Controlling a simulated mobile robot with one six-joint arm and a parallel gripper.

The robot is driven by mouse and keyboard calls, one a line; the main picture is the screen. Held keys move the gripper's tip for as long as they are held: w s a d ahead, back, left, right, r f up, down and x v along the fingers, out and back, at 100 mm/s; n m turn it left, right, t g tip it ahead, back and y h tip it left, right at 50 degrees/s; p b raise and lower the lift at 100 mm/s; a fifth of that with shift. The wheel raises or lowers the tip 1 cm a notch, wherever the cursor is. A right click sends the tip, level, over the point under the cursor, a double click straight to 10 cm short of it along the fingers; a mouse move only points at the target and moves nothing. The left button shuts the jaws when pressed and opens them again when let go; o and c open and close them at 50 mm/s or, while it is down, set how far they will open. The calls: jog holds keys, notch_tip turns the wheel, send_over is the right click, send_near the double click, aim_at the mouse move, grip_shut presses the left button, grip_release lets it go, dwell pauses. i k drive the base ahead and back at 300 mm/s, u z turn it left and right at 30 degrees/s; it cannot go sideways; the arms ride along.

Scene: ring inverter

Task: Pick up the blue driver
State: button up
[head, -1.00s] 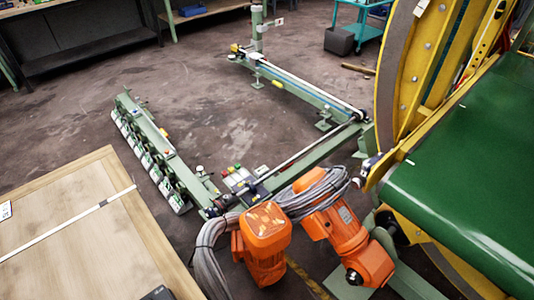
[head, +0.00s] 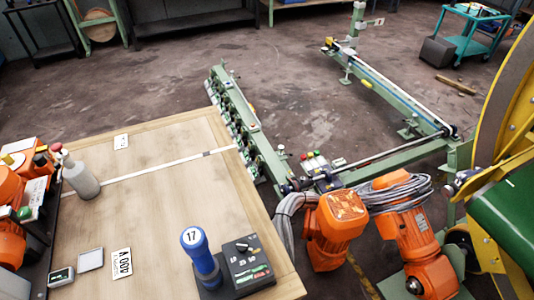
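The blue driver (head: 201,257) stands upright near the front of the wooden table, at the bottom centre of the head view. Its round top is marked 17. Its lower end meets a dark base beside a dark control box (head: 246,263) with a knob and coloured buttons. My gripper is not in the head view.
Orange equipment (head: 15,215) crowds the left side. Orange motors with coiled cable (head: 337,227) stand right of the table.

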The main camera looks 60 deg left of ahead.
aim_at(195, 241)
jog(key=u, duration=2.25)
jog(key=k, duration=1.1)
jog(key=u, duration=0.6)
jog(key=i, duration=1)
jog(key=u, duration=0.1)
jog(key=k, duration=0.6)
